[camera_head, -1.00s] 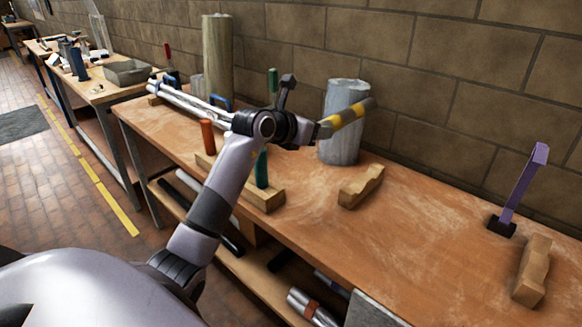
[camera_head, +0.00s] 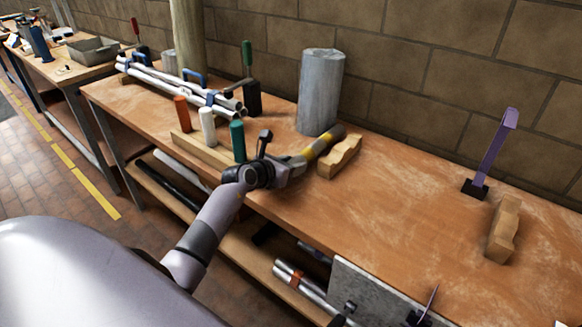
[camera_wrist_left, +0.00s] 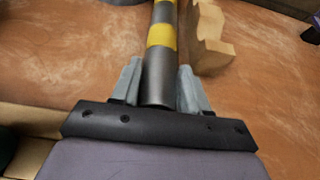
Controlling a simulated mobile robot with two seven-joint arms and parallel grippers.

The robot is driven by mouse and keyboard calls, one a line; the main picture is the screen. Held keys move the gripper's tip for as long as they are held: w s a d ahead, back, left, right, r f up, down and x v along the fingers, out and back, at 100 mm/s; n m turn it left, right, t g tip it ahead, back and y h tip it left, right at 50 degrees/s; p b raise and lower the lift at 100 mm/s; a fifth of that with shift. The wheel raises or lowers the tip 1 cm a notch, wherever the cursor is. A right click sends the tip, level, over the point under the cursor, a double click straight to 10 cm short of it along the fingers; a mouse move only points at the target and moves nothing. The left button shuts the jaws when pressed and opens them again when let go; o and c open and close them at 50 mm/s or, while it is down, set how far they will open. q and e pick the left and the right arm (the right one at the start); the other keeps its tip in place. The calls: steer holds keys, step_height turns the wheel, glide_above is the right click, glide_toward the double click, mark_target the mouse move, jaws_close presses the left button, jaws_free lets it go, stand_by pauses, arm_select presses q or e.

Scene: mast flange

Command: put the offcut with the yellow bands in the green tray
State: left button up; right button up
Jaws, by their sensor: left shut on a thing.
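The offcut with the yellow bands (camera_head: 322,145) is a dark grey tube with yellow rings. My left gripper (camera_head: 293,162) is shut on its near end. In the left wrist view the offcut (camera_wrist_left: 158,82) stands out forward between the two grey fingers of the left gripper (camera_wrist_left: 160,88). In the head view it lies just left of a notched wooden block, over the bench; whether it touches the bench I cannot tell. No green tray shows in these frames. My right gripper is not in view.
The notched block (camera_head: 341,157) and a grey cylinder (camera_head: 320,92) are close by. A wooden rack (camera_head: 200,149) with orange, white and green pegs stands left. A purple-handled clamp (camera_head: 492,155) and another wooden block (camera_head: 503,230) are right. The bench middle (camera_head: 400,205) is clear.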

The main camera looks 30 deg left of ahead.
arm_select(q)
steer(key=shift+f, duration=0.45)
steer(key=o, duration=1.2)
steer(key=shift+c, duration=0.2)
steer(key=shift+s, duration=0.1)
